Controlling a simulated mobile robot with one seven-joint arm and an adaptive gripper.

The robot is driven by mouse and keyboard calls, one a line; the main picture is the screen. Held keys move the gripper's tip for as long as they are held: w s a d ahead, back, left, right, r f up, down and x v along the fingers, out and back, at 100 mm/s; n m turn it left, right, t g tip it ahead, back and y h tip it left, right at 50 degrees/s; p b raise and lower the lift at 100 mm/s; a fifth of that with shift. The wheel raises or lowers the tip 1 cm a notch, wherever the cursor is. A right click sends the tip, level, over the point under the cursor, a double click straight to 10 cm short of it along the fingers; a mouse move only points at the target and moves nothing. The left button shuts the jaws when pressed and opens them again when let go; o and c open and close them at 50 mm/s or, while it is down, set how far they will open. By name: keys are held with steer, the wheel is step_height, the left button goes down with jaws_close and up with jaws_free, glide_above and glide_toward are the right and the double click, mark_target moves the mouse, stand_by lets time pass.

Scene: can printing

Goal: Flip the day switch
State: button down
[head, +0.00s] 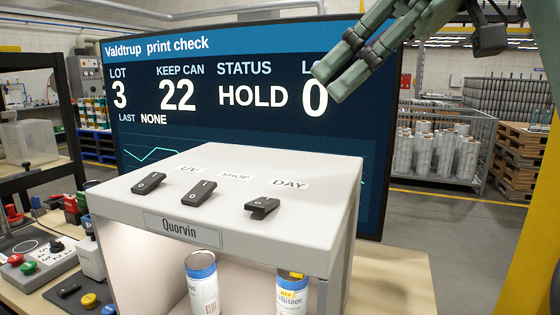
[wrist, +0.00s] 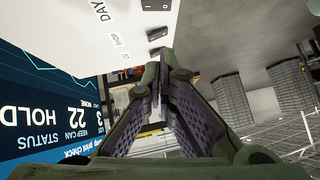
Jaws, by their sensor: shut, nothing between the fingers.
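The day switch (head: 263,207) is a black rocker on top of the light grey cabinet (head: 300,165), by the DAY label (head: 290,184). Its near end looks raised, unlike the other two rockers. In the wrist view the day switch (wrist: 156,5) is at the top edge, partly cut off. My gripper (head: 328,84) is greenish with several-jointed fingers. It is shut and empty, above and behind the cabinet top in the picture, apart from the switch. In the wrist view my gripper's fingers (wrist: 156,85) meet near the middle, below the switches.
Two more rockers, by the UV label (head: 149,184) and the SHOP label (head: 199,193), sit left of the day switch. A large screen (head: 240,60) stands behind, reading HOLD. Cans (head: 202,285) stand inside the cabinet. Air above the cabinet top is free.

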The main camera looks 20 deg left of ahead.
steer(key=shift+s, duration=0.2)
glide_above(270, 203)
steer(key=w, duration=0.1)
steer(key=f, duration=0.7)
steer(key=shift+w, duration=0.2)
steer(key=shift+s+f, duration=0.15)
steer(key=shift+f, duration=0.4)
steer(key=shift+s+f, duration=0.15)
steer(key=shift+f, duration=0.35)
steer(key=shift+s+f, duration=0.15)
steer(key=shift+f, duration=0.65)
steer(key=shift+s, duration=0.15)
